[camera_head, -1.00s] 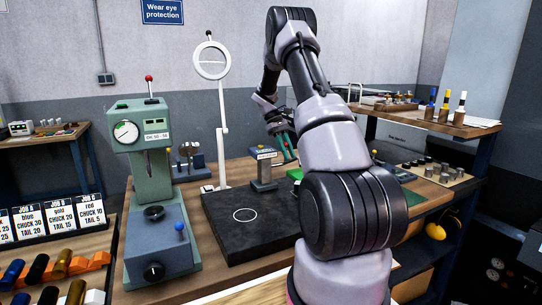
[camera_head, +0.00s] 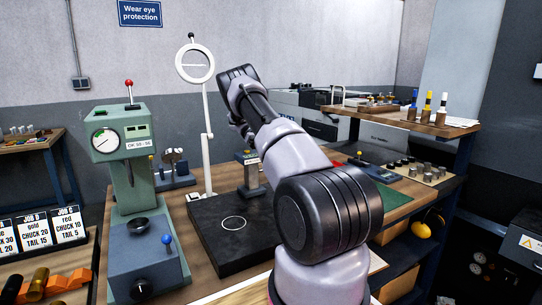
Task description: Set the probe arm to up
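I cannot tell for sure which part is the probe arm. On the bench stands a small grey post (camera_head: 251,178) with a labelled head and a yellow tip, partly covered by my arm. It is behind a dark flat plate (camera_head: 213,248) with a white circle. A tall white stand (camera_head: 207,150) with a ring on top rises at the plate's back left corner.
A green gauge press (camera_head: 128,180) with a dial, a red-topped lever and a blue knob stands at the left. Job cards (camera_head: 68,226) and coloured cylinders are at the lower left. At the right are a green mat (camera_head: 396,198), a tray of metal pieces and a shelf with handled tools.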

